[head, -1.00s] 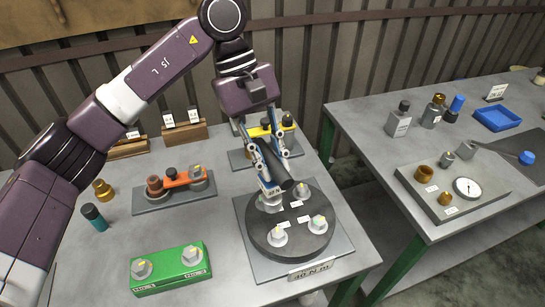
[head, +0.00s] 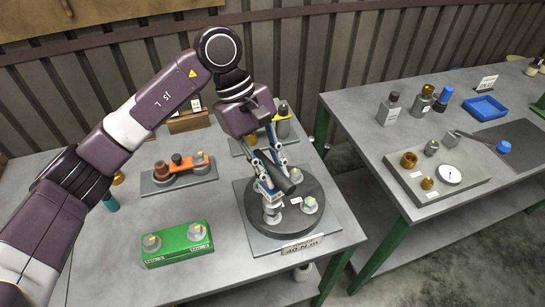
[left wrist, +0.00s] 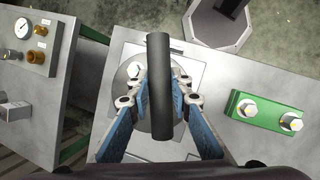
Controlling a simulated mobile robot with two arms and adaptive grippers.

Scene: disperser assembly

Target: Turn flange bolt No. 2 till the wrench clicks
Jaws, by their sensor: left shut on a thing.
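The round dark flange (head: 257,222) lies on a square grey plate with a "40 N m" sign at its front. Pale bolt heads with yellow marks stand on it; one bolt (head: 310,204) is at the right and another (head: 272,216) at the front left. Their number labels are too small to read. My left gripper (head: 270,190) is shut on the dark bar of the wrench (head: 284,183), above the front-left bolt. In the left wrist view the black bar (left wrist: 160,85) sits between the fingers and hides much of the flange. Whether the wrench is seated on the bolt cannot be told.
A green block (head: 178,245) with two bolts stands at the front left. A grey tray (head: 160,187) with orange and brown parts is behind it. A second table at the right holds bottles, a blue tray (head: 486,107) and a gauge plate. A gap separates the tables.

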